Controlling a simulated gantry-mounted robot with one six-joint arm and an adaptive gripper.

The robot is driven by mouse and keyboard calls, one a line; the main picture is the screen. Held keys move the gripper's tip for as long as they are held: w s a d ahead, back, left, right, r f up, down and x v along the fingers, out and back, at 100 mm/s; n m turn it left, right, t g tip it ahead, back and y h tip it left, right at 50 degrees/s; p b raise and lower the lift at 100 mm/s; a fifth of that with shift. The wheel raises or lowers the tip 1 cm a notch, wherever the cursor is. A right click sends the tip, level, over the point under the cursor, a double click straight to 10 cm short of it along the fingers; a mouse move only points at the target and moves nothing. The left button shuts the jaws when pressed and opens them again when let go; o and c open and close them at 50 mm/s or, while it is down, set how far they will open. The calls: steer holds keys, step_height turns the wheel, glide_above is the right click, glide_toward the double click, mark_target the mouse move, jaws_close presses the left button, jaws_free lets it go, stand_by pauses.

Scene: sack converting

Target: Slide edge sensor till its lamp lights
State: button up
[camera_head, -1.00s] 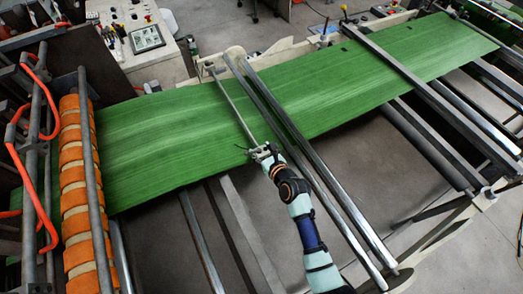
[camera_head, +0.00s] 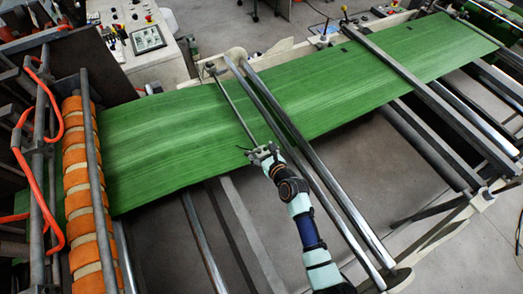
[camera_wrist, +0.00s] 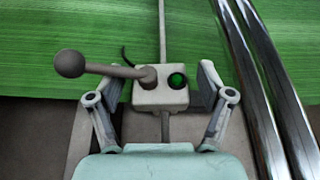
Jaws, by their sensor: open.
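The edge sensor (camera_wrist: 160,95) is a small pale box on a thin rod (camera_wrist: 162,30), at the near edge of the green web (camera_wrist: 60,45). It carries a lever with a dark ball knob (camera_wrist: 69,64) and a round green lamp (camera_wrist: 177,80); I cannot tell for sure whether the lamp glows. My gripper (camera_wrist: 160,88) is open, one finger on each side of the box, with visible gaps. In the head view, my gripper (camera_head: 263,152) is at the web's near edge, and the rod (camera_head: 233,105) runs across the web.
Two shiny parallel bars (camera_head: 300,140) cross the web just right of my gripper. An orange-banded roller (camera_head: 85,195) with orange hoses stands at the left. A control console (camera_head: 148,38) is at the back. Open floor shows below the web.

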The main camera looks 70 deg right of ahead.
steer(key=v, duration=1.2)
